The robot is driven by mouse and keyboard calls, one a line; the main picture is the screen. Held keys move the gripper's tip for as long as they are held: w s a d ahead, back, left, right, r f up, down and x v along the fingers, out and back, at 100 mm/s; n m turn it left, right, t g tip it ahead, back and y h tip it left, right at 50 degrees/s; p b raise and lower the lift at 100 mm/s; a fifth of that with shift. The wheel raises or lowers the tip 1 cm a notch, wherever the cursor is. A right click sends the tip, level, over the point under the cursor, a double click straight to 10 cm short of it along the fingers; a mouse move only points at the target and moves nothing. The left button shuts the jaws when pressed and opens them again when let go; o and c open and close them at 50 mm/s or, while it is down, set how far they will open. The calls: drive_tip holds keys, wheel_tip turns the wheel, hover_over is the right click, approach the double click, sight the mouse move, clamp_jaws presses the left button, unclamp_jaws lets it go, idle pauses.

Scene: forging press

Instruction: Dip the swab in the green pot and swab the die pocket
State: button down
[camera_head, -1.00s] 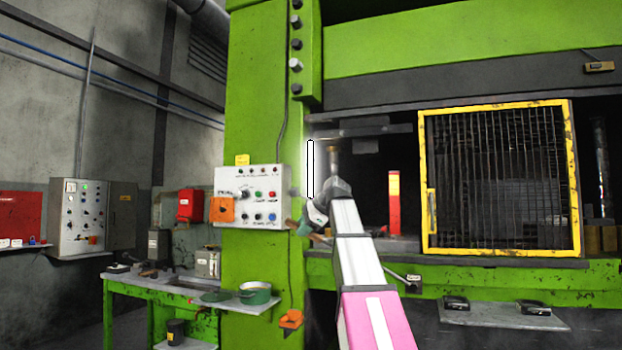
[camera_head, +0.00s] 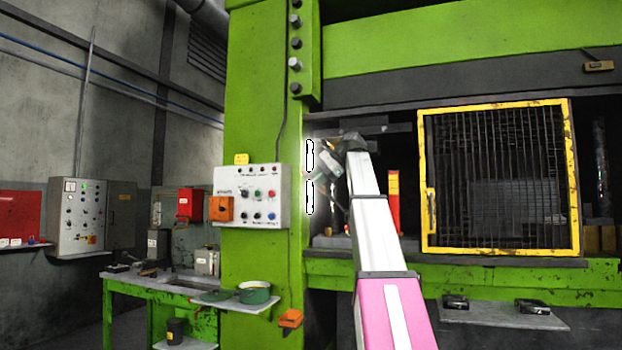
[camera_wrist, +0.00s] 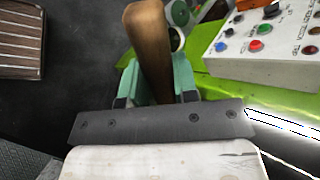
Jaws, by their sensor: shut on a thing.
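My gripper (camera_wrist: 157,78) has teal fingers shut on the brown wooden handle of the swab (camera_wrist: 150,35). The handle runs up and away from the fingers in the wrist view, and the swab's head cannot be made out. In the head view my gripper (camera_head: 325,163) is small, raised in front of the press opening, right of the control panel. The die pocket cannot be made out; the arm hides part of the opening.
A control panel (camera_head: 250,195) with an orange box sits on the green column. A yellow-framed mesh guard (camera_head: 500,180) covers the right of the opening. A red post (camera_head: 394,200) stands inside. A green workbench (camera_head: 150,285) is at left.

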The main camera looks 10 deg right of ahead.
drive_tip(key=w+d+f, duration=0.2)
drive_tip(key=w+d, duration=0.6)
drive_tip(key=w+d+f, duration=0.2)
drive_tip(key=w+d, duration=0.5)
drive_tip(key=d, duration=0.1)
drive_tip(key=shift+w+f, duration=0.25)
drive_tip(key=shift+w, duration=0.15)
idle(0.5)
drive_tip(key=shift+f, duration=1.15)
idle(1.6)
drive_tip(key=shift+w+d, duration=0.2)
drive_tip(key=shift+d, duration=0.05)
idle(0.3)
drive_tip(key=shift+s+a, duration=0.1)
drive_tip(key=shift+s+a, duration=0.25)
drive_tip(key=shift+s, duration=0.2)
drive_tip(key=shift+w+d, duration=0.1)
drive_tip(key=shift+w, duration=0.1)
idle(0.5)
